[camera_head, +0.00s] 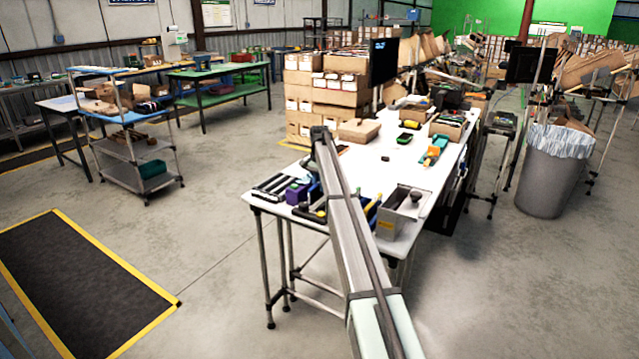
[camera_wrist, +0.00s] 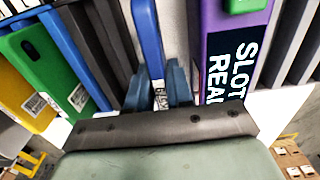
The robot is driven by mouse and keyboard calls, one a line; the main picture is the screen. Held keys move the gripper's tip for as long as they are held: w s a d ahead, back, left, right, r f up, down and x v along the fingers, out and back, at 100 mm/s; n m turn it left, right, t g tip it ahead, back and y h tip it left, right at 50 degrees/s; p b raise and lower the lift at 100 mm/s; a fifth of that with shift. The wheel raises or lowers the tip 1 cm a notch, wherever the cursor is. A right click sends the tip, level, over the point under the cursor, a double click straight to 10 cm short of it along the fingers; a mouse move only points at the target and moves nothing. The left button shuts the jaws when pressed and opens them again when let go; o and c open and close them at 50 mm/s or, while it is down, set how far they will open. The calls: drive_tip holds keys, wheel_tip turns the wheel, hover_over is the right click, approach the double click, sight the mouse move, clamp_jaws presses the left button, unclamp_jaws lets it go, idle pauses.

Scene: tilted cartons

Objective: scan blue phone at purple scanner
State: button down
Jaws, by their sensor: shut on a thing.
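The blue phone (camera_wrist: 148,38) stands edge-on between the fingers of my gripper (camera_wrist: 160,88) in the wrist view. My gripper is shut on it, and a small white label shows between the fingers. The purple scanner (camera_wrist: 209,45) is just to the right of the phone, with a dark panel reading "SLOT READ" and a green patch at its top. A narrow gap seems to separate phone and scanner. In the head view the purple scanner (camera_head: 296,193) sits at the near left of the white table. There my arm hides the gripper and phone.
Left of my gripper in the wrist view are a green phone (camera_wrist: 38,62), a yellow item (camera_wrist: 18,95) and dark slot dividers. Grey bars stand right of the scanner. On the white table (camera_head: 372,165), a grey bin (camera_head: 395,222) stands right of my arm.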

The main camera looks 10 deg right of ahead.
drive_tip(key=shift+r, duration=0.1)
drive_tip(key=shift+r, duration=2.95)
